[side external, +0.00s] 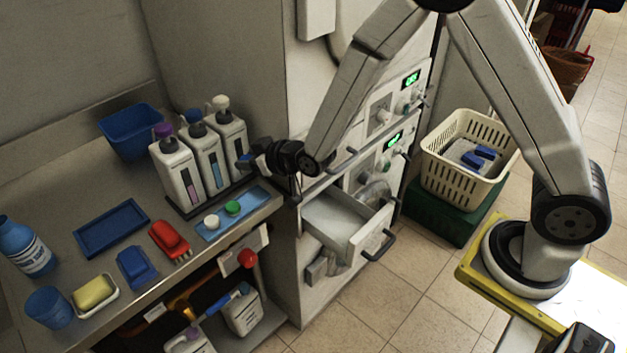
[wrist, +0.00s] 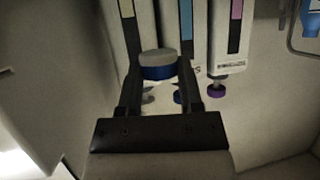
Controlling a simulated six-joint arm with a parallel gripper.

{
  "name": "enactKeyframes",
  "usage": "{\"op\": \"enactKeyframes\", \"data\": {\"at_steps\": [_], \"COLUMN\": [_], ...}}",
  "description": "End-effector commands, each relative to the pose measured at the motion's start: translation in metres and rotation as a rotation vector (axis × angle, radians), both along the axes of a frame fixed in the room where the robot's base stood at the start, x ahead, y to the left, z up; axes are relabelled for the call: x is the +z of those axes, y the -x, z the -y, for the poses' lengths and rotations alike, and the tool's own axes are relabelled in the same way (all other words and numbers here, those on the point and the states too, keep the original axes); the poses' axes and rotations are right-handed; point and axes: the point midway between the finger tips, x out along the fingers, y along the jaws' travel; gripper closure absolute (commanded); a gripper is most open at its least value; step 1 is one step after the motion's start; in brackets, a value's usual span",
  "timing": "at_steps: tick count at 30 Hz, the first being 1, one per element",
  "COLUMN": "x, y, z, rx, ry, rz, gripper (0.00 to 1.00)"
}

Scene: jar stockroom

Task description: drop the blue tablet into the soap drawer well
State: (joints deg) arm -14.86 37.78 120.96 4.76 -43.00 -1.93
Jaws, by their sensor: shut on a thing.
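The blue tablet (wrist: 158,66), a short disc with a grey-white face and a blue band, is between the two fingertips of my gripper (wrist: 157,78) in the wrist view. My gripper is shut on it. In the side view my gripper (side external: 250,162) is in the air beside the white dispenser bottles, above the right end of the counter; the tablet is too small and dark to make out clearly there. The soap drawer (side external: 345,240) is pulled open below and to the right of my gripper. Its pale inside shows, but the well cannot be made out clearly.
Several white pump bottles (side external: 178,172) stand close to my gripper. A light blue strip (side external: 258,196) on the counter (side external: 190,280) carries a white tablet (side external: 212,222) and a green one (side external: 232,208). The drawer's dark handle (side external: 379,246) sticks out over the floor.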

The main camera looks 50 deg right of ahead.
Motion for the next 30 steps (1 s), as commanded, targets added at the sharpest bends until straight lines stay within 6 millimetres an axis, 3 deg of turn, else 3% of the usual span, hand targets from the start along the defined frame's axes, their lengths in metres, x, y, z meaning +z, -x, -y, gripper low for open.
{"op": "enactKeyframes", "data": {"at_steps": [8,21,30], "x": [-0.004,-0.012,-0.004], "y": [0.021,0.091,0.108], "z": [0.014,0.048,0.101], "rx": [0.001,0.016,-0.126], "ry": [0.002,-0.02,-0.009], "rz": [-0.001,-0.006,-0.002], "gripper": [1.0,1.0,1.0]}}
